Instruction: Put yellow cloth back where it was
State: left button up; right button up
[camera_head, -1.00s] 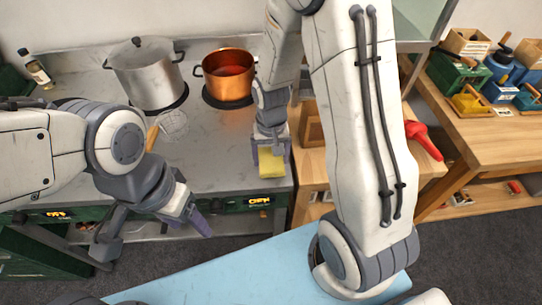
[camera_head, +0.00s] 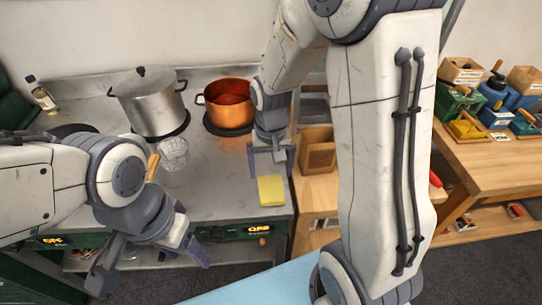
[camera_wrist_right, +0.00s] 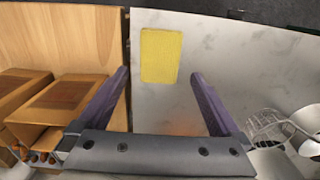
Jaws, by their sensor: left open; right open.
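The yellow cloth (camera_head: 271,190) lies flat on the grey stove counter (camera_head: 215,185), near its front right edge. It also shows in the right wrist view (camera_wrist_right: 161,55), lying on the counter beyond the fingertips. My right gripper (camera_head: 272,166) is open and empty, pointing down just behind the cloth and apart from it. Its two purple fingers (camera_wrist_right: 158,85) are spread wide in the right wrist view. My left gripper (camera_head: 165,262) is open and empty in front of the counter at the left, well away from the cloth.
A steel pot (camera_head: 148,103) and a copper pot (camera_head: 228,106) with red contents stand at the counter's back. A wire skimmer (camera_head: 173,153) lies in front of them. A wooden table (camera_head: 310,182) with a wooden box (camera_head: 318,150) adjoins on the right. The counter around the cloth is clear.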

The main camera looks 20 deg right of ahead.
jog(key=s+a+r+n, duration=0.5)
jog(key=s+a+r, duration=0.2)
jog(key=a+r, duration=0.1)
jog(key=s+a+n, duration=0.2)
jog(key=s, duration=0.3)
jog(key=s+a+n+y, duration=0.1)
jog(key=s+a+n, duration=0.1)
jog(key=s, duration=0.4)
jog(key=shift+a+r+n, duration=0.25)
jog(key=shift+r+n, duration=0.2)
jog(key=shift+n, duration=0.35)
